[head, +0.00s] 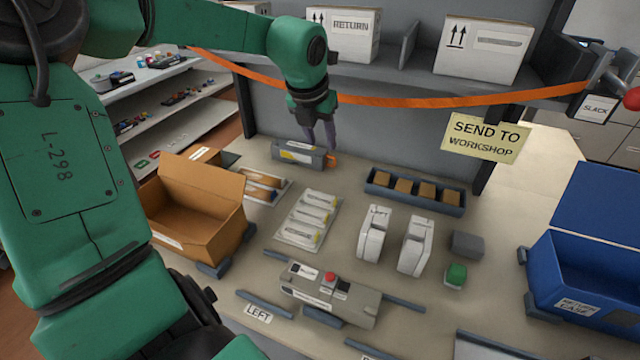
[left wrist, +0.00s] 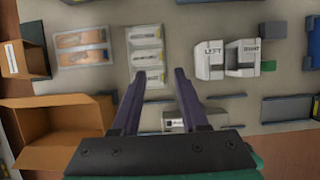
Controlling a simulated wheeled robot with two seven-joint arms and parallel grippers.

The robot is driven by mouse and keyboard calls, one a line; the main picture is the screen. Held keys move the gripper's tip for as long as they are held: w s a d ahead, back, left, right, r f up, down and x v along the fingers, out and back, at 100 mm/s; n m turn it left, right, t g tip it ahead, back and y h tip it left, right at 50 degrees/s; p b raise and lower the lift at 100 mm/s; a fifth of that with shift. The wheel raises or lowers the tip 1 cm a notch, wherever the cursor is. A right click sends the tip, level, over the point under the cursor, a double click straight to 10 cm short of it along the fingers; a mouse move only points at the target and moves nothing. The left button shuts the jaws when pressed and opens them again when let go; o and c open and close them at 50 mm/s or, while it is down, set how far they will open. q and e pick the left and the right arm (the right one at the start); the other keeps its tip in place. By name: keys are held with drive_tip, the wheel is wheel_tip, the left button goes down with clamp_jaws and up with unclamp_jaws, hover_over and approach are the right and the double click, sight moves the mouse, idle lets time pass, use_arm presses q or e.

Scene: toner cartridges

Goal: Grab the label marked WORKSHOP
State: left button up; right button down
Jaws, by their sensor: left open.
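A yellow label reading SEND TO WORKSHOP (head: 485,138) hangs at the right of the head view, by the orange strap and in front of the dark shelf post. It does not show in the left wrist view. My left gripper (head: 321,142) is open and empty, pointing down well to the left of the label. In the head view its fingertips overlap a dark grey cartridge (head: 298,155) with a yellow-and-white label; I cannot tell the gap. The open fingers also show in the left wrist view (left wrist: 160,76). My right gripper is not in view.
An open cardboard box (head: 195,205), white packs (head: 308,220), two white cartridges (head: 414,245), a grey device (head: 330,293) and a blue case (head: 585,270) crowd the table. White cartons (head: 482,50) stand on the shelf.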

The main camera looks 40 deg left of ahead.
use_arm(q)
wheel_tip(320, 180, down, 5)
drive_tip(key=b, duration=1.4)
approach(327, 216)
drive_tip(key=p+x, duration=0.2)
drive_tip(key=x, duration=0.6)
drive_tip(key=shift+s+p, duration=0.1)
drive_tip(key=shift+p, duration=0.2)
drive_tip(key=shift+w+a+f, duration=0.1)
drive_tip(key=shift+w+f, duration=0.15)
drive_tip(key=shift+f, duration=0.25)
drive_tip(key=shift+r, duration=0.1)
clamp_jaws()
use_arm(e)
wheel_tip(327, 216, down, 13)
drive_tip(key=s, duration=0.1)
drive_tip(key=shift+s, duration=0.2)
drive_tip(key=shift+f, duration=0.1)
